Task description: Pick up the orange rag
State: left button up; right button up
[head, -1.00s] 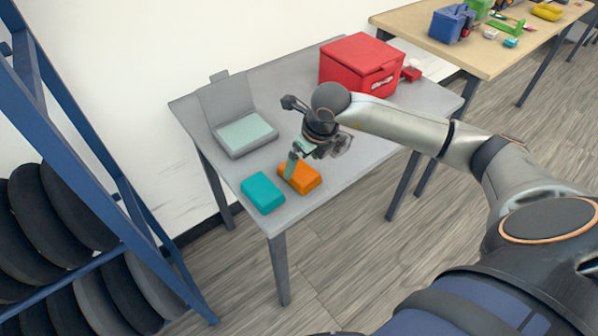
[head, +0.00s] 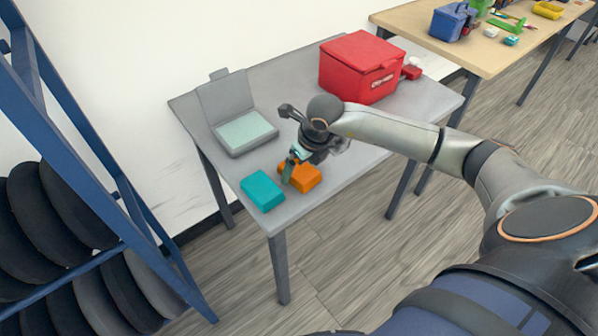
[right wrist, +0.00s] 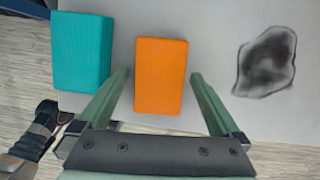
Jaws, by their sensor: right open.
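The orange rag (head: 305,177) is a folded block lying near the front edge of the grey table. It also shows in the right wrist view (right wrist: 161,75). My right gripper (head: 288,178) is open and empty, over the rag in the head view. In the right wrist view its two green fingers (right wrist: 160,84) stand apart, one on each side of the rag, with gaps between. How far the fingertips are above the table is hard to tell. My left gripper is not in the head view.
A teal rag (head: 263,191) lies just left of the orange one and also shows in the right wrist view (right wrist: 82,52). A dark smudge (right wrist: 266,62) marks the table to its right. A grey open case (head: 246,132) and a red box (head: 360,68) stand behind. A blue tyre rack (head: 60,105) is at left.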

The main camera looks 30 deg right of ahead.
dwell(0.3)
jog(key=c, duration=1.2)
